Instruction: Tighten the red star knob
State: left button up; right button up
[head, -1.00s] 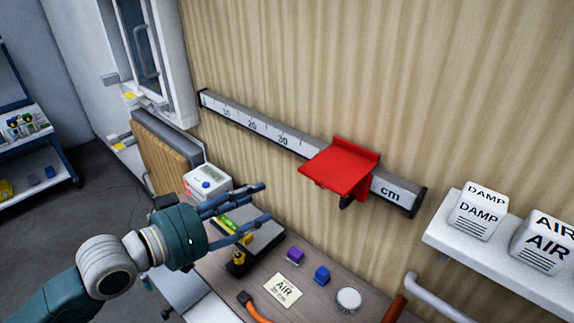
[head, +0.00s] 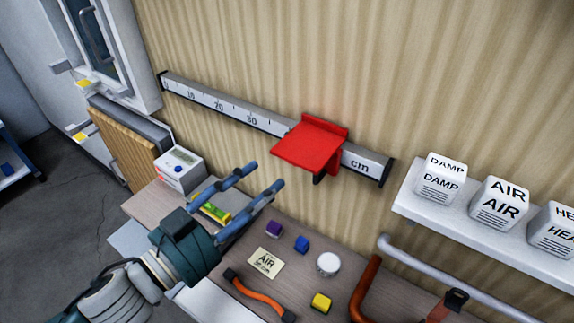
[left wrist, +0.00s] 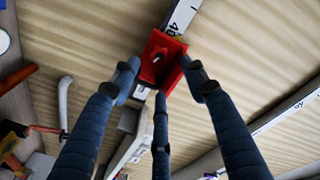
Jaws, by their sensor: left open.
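A red slider (head: 310,147) sits on a wall-mounted ruler rail (head: 235,112) marked in cm. A small black part (head: 320,178) shows under it in the head view. I cannot make out a separate star knob there. In the left wrist view the red slider (left wrist: 172,47) is ahead of the fingertips, with a small dark recess and a pale pin on its face. My left gripper (head: 266,177) is open and empty, its fingers pointing at the slider from below left, apart from it in the head view. My right gripper is out of view.
A shelf (head: 480,232) with labelled white blocks is at right.

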pick_arm(q)
jog(key=b+x, duration=0.1)
jog(key=x, duration=0.7)
jog(key=shift+b, duration=0.35)
jog(key=shift+w+d, duration=0.15)
grip_shut()
jog(key=shift+m+p, duration=0.6)
jog(key=shift+m, duration=0.1)
